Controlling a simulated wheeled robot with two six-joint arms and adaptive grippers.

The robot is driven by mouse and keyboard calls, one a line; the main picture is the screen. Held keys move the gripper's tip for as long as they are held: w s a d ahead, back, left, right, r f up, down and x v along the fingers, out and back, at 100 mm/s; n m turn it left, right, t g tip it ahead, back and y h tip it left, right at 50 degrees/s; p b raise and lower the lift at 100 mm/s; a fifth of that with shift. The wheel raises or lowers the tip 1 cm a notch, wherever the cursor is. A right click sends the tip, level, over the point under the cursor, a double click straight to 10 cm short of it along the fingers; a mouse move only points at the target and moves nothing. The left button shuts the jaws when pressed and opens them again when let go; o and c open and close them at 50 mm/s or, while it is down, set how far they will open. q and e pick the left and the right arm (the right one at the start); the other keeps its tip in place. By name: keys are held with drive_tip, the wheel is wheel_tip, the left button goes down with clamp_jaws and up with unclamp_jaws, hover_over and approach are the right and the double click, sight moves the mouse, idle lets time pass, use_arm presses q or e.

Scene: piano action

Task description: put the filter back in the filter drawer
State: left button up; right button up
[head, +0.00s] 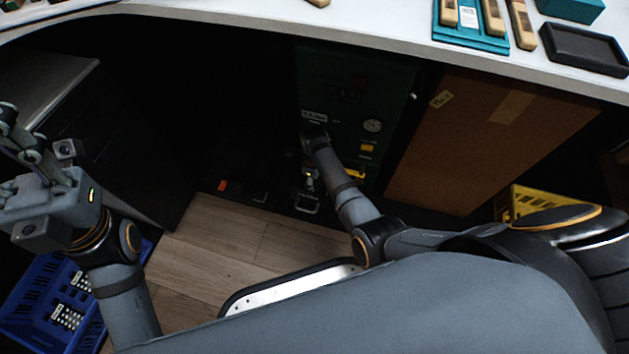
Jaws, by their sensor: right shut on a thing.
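A dark green cabinet (345,75) with a round gauge, labels and small yellow parts stands in shadow under the table. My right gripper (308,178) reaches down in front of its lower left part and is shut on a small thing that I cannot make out. A small light patch shows at its fingers. Just below is a pale handle (308,204) low on the front; I cannot tell whether it belongs to the filter drawer. I cannot clearly pick out the filter. My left gripper (12,150) is far left, away from the cabinet, its fingertips partly at the frame edge.
A white tabletop (330,22) overhangs, with wooden-handled tools and a black tray (585,50). A large brown panel (490,140) stands right of the cabinet, a yellow crate (540,200) beyond. A blue crate (35,310) is lower left.

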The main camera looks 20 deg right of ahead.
drive_tip(key=o, duration=0.8)
wheel_tip(320, 180, up, 12)
drive_tip(key=p, duration=0.7)
drive_tip(key=shift+r+p, duration=0.15)
drive_tip(key=shift+p, duration=0.15)
